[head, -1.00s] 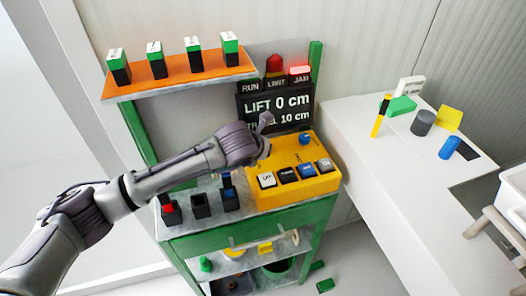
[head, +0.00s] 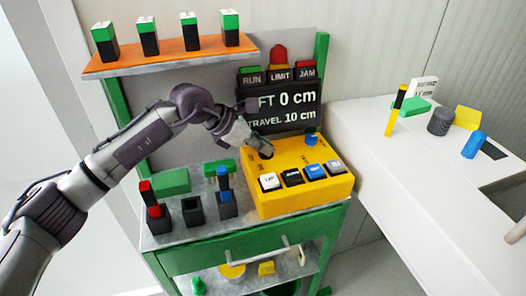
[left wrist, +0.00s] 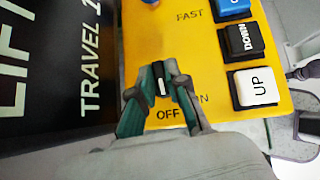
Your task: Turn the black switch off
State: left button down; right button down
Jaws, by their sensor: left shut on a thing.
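The yellow control box (head: 300,200) stands on the green-framed cart, with white, black and blue buttons along its front. The black switch (left wrist: 161,82) is a small knob with a white line, next to the printed words OFF and ON. My left gripper (left wrist: 163,92) is shut on the black switch, one finger on each side. In the head view my left gripper (head: 256,146) reaches down to the far left part of the box. The switch is mostly hidden there by the fingers. My right gripper is not in view.
A display board (head: 280,112) reading 0 cm and TRAVEL 10 cm stands behind the box. An orange shelf (head: 170,58) with several green-black blocks is above my arm. Black holders (head: 193,212) stand left of the box. A white table (head: 400,160) is at right.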

pick_arm(q)
jog(key=shift+w+m+g+b, duration=0.1)
jog(key=shift+m+g+b, duration=0.2)
jog(key=shift+m+g, duration=0.25)
jog(key=c, duration=1.2)
grip_release()
jog(key=shift+o, duration=0.2)
jog(key=shift+a, duration=0.1)
jog(key=v, duration=0.5)
jog(key=shift+a+r, duration=0.1)
jog(key=shift+a, duration=0.05)
jog(key=s+a, duration=0.3)
jog(key=a, duration=0.8)
jog(key=shift+s, duration=0.35)
